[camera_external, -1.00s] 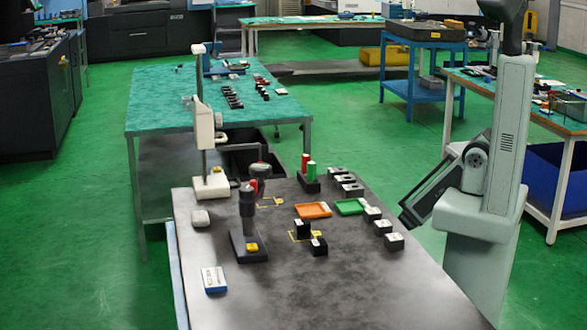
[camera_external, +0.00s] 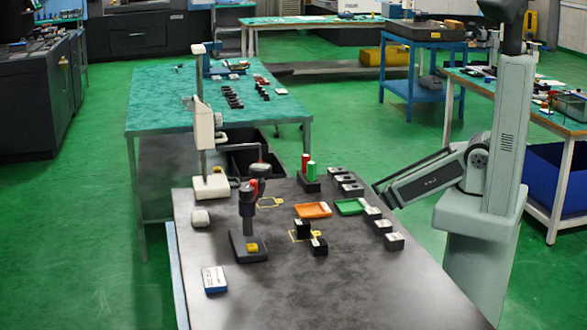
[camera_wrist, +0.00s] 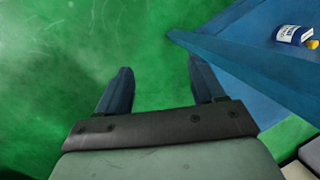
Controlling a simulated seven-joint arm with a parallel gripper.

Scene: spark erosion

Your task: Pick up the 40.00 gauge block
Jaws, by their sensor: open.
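Several small dark blocks with pale tops stand on the grey workbench (camera_external: 350,285) in the external view. Some are at the right, such as a front right block (camera_external: 394,241). Others are behind the trays, such as a back block (camera_external: 352,189), and a front middle block (camera_external: 319,247) stands near the yellow marking. Their labels are too small to read, so I cannot tell which is the 40.00 gauge block. My gripper (camera_wrist: 160,65) is open and empty in the wrist view, over green floor. No block lies between its fingers. I cannot make it out in the external view.
An orange tray (camera_external: 312,211) and a green tray (camera_external: 349,207) lie mid-bench. A dark stand (camera_external: 247,245) and a tall pale stand (camera_external: 210,188) are at the left. In the wrist view, a blue surface (camera_wrist: 235,62) with a labelled box (camera_wrist: 291,35) is at the right.

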